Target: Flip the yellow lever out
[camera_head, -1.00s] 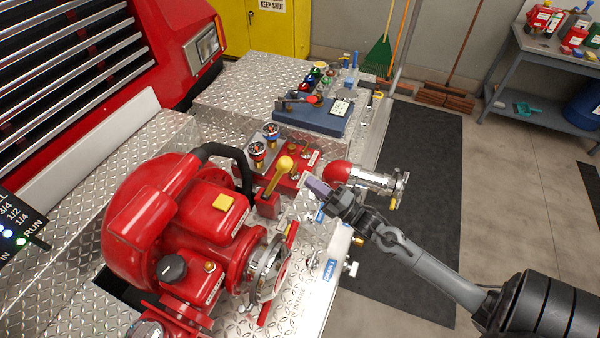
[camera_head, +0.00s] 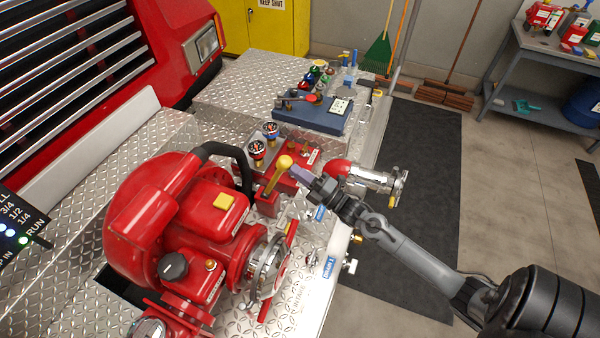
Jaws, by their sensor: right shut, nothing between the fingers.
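The yellow lever (camera_head: 278,174) with a round yellow knob stands tilted on the red panel block (camera_head: 267,203) beside the red pump (camera_head: 200,222). My right gripper (camera_head: 296,174) comes in from the right, shut and empty. Its fingertips are just right of the lever, close to the shaft below the knob. I cannot tell whether they touch it. My left gripper is not in view.
Two gauges (camera_head: 257,149) stand behind the lever. A red outlet with a metal coupling (camera_head: 380,182) lies behind my right gripper. A blue board (camera_head: 312,117) with small parts sits farther back. The dark floor mat (camera_head: 425,190) is clear.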

